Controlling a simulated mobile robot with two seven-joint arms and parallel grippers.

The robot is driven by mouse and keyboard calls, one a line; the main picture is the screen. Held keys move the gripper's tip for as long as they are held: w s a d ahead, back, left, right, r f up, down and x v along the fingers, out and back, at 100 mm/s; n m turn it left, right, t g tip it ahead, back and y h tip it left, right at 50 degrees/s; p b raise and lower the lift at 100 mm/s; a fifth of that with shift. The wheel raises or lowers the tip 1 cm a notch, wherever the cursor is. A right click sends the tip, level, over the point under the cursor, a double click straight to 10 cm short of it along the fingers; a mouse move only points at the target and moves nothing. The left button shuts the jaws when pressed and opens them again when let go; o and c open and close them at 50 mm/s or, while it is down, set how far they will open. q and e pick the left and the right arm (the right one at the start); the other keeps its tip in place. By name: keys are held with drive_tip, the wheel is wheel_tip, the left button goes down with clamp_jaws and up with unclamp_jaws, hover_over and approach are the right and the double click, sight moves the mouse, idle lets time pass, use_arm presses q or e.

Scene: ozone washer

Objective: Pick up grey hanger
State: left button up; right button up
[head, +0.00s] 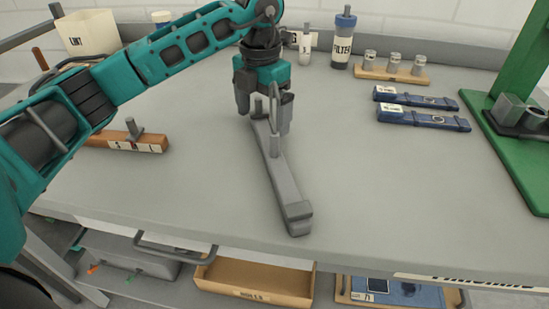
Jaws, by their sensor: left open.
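The grey hanger (282,183) lies on the grey worktable, a long bar running from under my left gripper toward the front edge. Short pegs and a thin upright loop rise from its far half, and a thicker block forms its near end. My left gripper (264,118) points down over the far end of the hanger, with its fingers apart on either side of the upright part. I cannot tell whether the fingers touch it. My right gripper is not in view.
Two blue bars (423,117) lie at the right, near a green stand (515,140). A wooden block with metal cylinders (392,70) and a filter bottle (343,40) stand behind. A wooden piece with a peg (128,142) lies left. The table's right front is clear.

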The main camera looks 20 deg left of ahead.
use_arm(q)
drive_tip(key=shift+c, duration=0.5)
clamp_jaws()
idle(0.4)
